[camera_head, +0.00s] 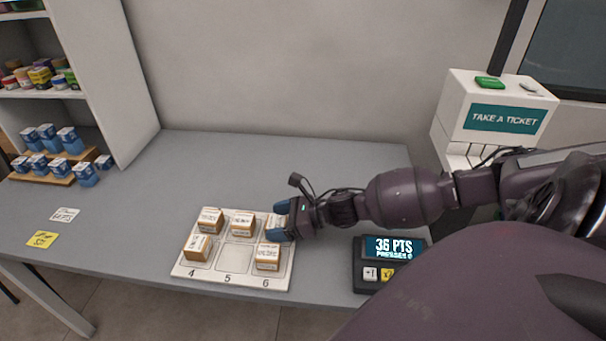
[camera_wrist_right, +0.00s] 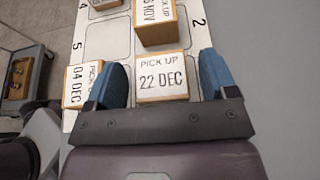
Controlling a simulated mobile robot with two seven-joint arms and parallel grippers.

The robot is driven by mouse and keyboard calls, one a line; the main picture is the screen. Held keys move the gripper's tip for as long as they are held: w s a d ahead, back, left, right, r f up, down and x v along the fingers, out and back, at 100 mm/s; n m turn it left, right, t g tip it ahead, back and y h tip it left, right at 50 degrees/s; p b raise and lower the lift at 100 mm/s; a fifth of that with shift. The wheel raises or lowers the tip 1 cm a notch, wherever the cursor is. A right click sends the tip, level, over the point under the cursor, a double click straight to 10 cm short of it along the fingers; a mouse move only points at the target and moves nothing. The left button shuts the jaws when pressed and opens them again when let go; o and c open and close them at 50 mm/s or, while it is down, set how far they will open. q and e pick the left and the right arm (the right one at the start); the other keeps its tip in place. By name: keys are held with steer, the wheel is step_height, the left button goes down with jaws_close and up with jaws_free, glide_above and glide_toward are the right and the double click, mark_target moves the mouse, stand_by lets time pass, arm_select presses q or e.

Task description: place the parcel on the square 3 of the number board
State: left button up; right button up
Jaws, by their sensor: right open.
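The number board (camera_head: 233,284) is a white plate with 4, 5 and 6 along its front edge in the head view; the wrist view shows 2 on the far edge, and 3 is hidden. Small brown-and-white parcels stand on it, and square 5 (camera_head: 235,257) is bare. My right gripper (camera_head: 279,221) is open at the back right square. Its blue fingers are on either side of a parcel marked 22 DEC (camera_wrist_right: 162,80), with gaps visible. That parcel appears to stand on the board behind square 6. My left gripper is not in view.
Parcels stand at square 4 (camera_head: 197,247), square 6 (camera_head: 268,258), back left (camera_head: 210,220) and back middle (camera_head: 242,224). A points display (camera_head: 390,247) and ticket machine (camera_head: 497,115) are at right. Blue-and-white boxes (camera_head: 70,140) are at left. The counter behind the board is clear.

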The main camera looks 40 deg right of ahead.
steer(key=p+v, duration=0.1)
steer(key=v, duration=1)
steer(key=shift+s+d+r, duration=0.1)
stand_by(0.5)
